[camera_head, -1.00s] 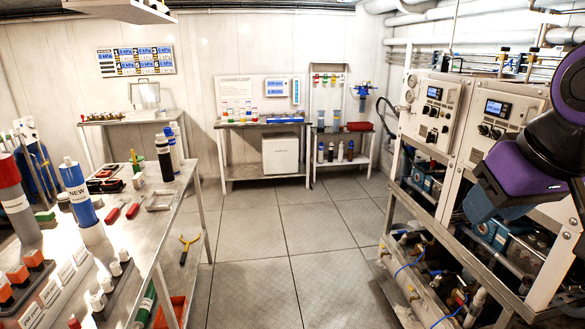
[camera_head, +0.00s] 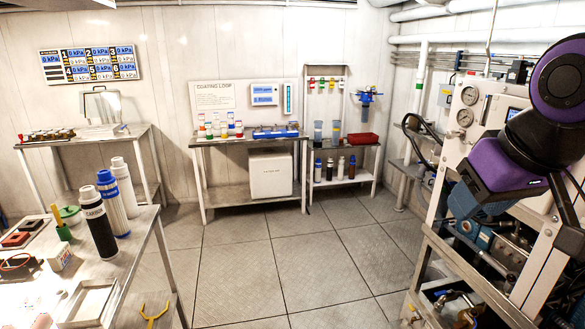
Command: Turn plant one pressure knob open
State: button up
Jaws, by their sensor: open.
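A light grey watermaker panel (camera_head: 485,118) stands at the right, partly covered by my purple and black arm (camera_head: 510,160). Two round gauges, an upper one (camera_head: 470,95) and a lower one (camera_head: 464,118), sit on its left side. Part of a blue display (camera_head: 514,113) shows beside the arm. I cannot make out the plant one pressure knob; my arm covers the panel's lower middle. No plant label is readable. My gripper's fingers are not visible in this view.
The tiled floor (camera_head: 270,262) is clear in the middle. A workbench (camera_head: 150,230) with bottles, including a black one (camera_head: 98,222), stands at the left. Benches line the back wall, one above a white box (camera_head: 270,174). Pipes and valves fill the rack below the panel.

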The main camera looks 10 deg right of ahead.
aim_at(451, 134)
jog(key=i+j+z, duration=0.15)
jog(key=i+z, duration=0.35)
jog(key=i+j+z, duration=0.45)
jog(key=i, duration=0.2)
jog(key=i+j+z, duration=1)
jog(key=j, duration=0.3)
jog(key=i+j+z, duration=0.1)
jog(key=j+z, duration=0.4)
jog(key=j, duration=0.25)
